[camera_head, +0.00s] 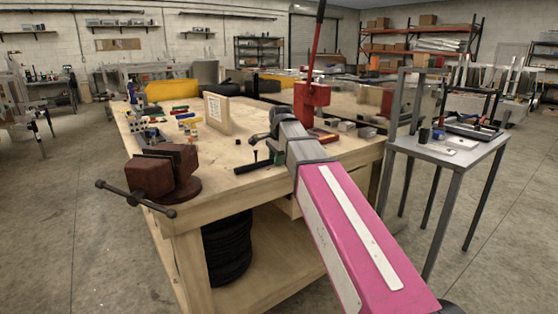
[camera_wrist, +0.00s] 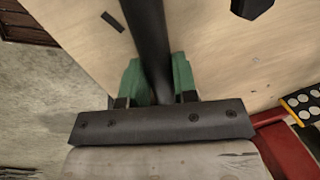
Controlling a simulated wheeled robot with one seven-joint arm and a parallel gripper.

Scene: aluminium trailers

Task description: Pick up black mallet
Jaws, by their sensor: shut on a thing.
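The black mallet shows its dark handle (camera_wrist: 148,35) in the wrist view, running up from between the green fingers of my gripper (camera_wrist: 157,78) to the top edge. The fingers sit on both sides of the handle and are shut on it. In the head view the black handle (camera_head: 250,167) lies low over the wooden workbench top, beside my gripper (camera_head: 274,154). The mallet's head cannot be made out clearly. I cannot tell whether the mallet touches the bench.
A dark block (camera_wrist: 252,7) lies near the handle in the wrist view. A grey metal table (camera_head: 450,150) stands at right.

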